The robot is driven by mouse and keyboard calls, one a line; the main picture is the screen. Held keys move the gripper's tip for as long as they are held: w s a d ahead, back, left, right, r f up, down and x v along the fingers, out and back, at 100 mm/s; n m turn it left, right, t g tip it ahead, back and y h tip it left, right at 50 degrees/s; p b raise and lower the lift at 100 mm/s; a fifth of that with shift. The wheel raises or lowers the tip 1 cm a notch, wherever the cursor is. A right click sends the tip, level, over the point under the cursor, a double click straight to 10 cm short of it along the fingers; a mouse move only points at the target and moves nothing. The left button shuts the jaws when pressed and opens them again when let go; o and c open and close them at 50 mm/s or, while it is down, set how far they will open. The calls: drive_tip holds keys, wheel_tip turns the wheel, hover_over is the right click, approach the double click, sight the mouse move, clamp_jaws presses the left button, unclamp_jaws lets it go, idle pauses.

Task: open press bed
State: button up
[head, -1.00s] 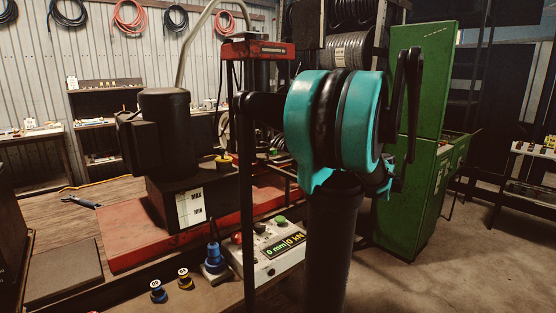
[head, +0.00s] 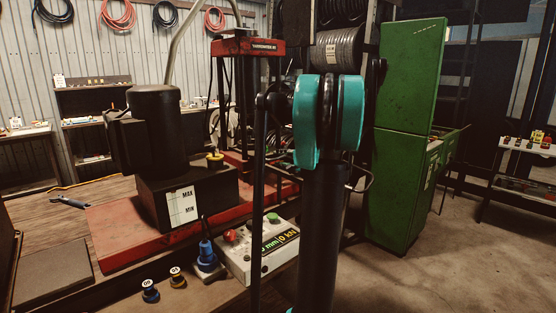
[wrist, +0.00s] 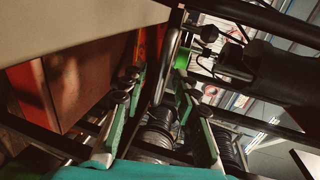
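The red press (head: 249,47) stands behind my arm in the head view, with dark upright columns below its red top plate. Its bed area is mostly hidden by my arm and dark posts. The control box (head: 257,252) in front has a red button (head: 231,236), a green button (head: 273,218) and a lit display reading mm and 0 kN. My gripper (wrist: 160,82) shows in the wrist view with its two green fingers apart. A grey metal bar shows between or beyond the fingers; I cannot tell how near it is. In the head view my gripper is hidden behind my arm.
A dark motor and tank (head: 186,190) stand on a red base (head: 118,245) at left. A blue fitting (head: 207,256) and two small labelled pieces (head: 150,290) sit near the bench's front edge. A green cabinet (head: 405,130) stands at right, with open floor beyond.

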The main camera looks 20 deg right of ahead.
drive_tip(key=shift+x, duration=0.75)
drive_tip(key=shift+c, duration=0.3)
clamp_jaws()
